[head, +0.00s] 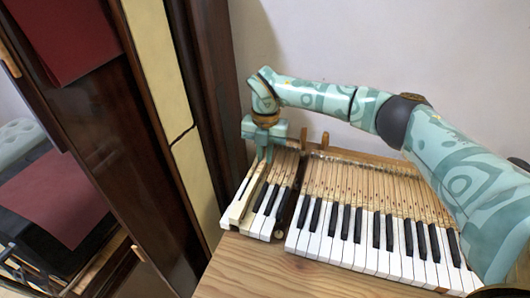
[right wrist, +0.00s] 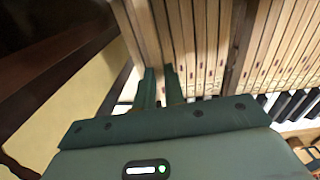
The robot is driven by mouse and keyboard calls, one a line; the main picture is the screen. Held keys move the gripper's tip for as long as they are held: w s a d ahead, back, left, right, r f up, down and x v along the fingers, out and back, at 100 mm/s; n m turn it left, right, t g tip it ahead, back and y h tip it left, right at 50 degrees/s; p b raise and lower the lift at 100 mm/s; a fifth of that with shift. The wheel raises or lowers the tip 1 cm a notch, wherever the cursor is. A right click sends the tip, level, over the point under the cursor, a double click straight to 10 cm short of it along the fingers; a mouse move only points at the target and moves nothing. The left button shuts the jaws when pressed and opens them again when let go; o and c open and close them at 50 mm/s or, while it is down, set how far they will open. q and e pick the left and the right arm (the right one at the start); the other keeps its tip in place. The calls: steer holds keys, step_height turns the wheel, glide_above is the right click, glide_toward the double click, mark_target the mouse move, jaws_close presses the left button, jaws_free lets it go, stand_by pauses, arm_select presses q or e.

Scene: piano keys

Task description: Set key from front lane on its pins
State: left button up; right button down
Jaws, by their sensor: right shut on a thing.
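My right gripper (head: 266,152) points down at the far left end of the keyboard. It is shut on the wooden rear part of a key. The held key (head: 238,210) is the pale, leftmost one and looks raised a little above its neighbours. In the right wrist view the two green fingers (right wrist: 160,78) close around the key's bare wood. Whether the key sits on its pins is hidden. My left gripper is not in view.
White and black keys (head: 375,235) fill the keyboard to the right. A dark gap (head: 285,208) divides them from the left group. A dark wooden panel (head: 215,90) rises close at the left. The wooden ledge (head: 260,275) in front is bare.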

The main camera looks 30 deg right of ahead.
steer(key=shift+f, duration=0.6)
stand_by(0.8)
steer(key=c, duration=1.8)
jaws_free()
steer(key=shift+r, duration=0.1)
steer(key=shift+r+p, duration=0.95)
steer(key=shift+r, duration=0.1)
steer(key=shift+f, duration=0.1)
